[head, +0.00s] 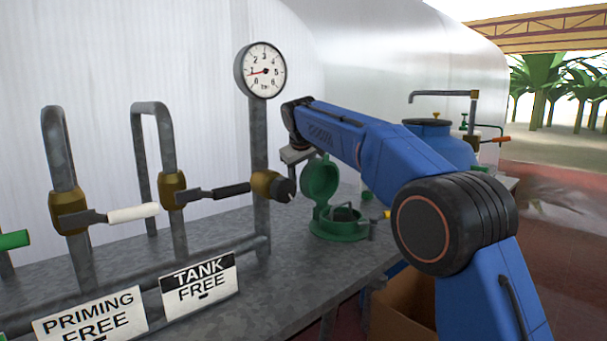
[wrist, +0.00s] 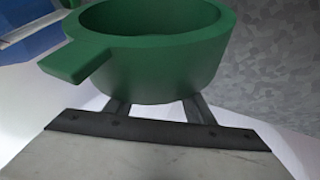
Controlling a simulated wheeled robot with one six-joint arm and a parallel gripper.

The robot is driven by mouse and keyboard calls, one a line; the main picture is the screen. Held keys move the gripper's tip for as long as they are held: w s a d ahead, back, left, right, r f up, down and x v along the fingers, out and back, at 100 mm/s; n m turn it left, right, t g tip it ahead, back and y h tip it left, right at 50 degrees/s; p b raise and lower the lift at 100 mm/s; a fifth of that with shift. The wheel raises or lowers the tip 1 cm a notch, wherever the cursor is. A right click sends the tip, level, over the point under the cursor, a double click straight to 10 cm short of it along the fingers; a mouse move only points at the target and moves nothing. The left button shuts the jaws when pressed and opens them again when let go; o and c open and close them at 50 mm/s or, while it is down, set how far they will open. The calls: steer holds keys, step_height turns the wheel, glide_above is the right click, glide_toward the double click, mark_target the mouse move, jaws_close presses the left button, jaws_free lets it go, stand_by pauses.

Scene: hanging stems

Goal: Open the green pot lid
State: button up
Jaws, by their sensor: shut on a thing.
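The green pot (head: 338,228) stands on the grey bench, with a dark round shape inside its mouth. Its green lid (head: 320,180) stands raised, nearly upright, at the back of the pot, so the mouth is uncovered. In the wrist view the cupped lid (wrist: 155,65) fills the upper middle, its tab sticking out to the left. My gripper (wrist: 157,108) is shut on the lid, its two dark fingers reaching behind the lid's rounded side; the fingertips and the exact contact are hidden.
A pressure gauge (head: 260,70) on a grey pipe stands close left of my arm. Valves with brass bodies (head: 265,184) and lever handles line the left. A blue tank (head: 440,142) is behind my arm. A cardboard box (head: 402,305) sits below the bench's right edge.

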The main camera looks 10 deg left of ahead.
steer(key=shift+d+r, duration=0.25)
steer(key=shift+r, duration=0.05)
stand_by(0.4)
steer(key=v, duration=1.7)
steer(key=shift+s, duration=0.1)
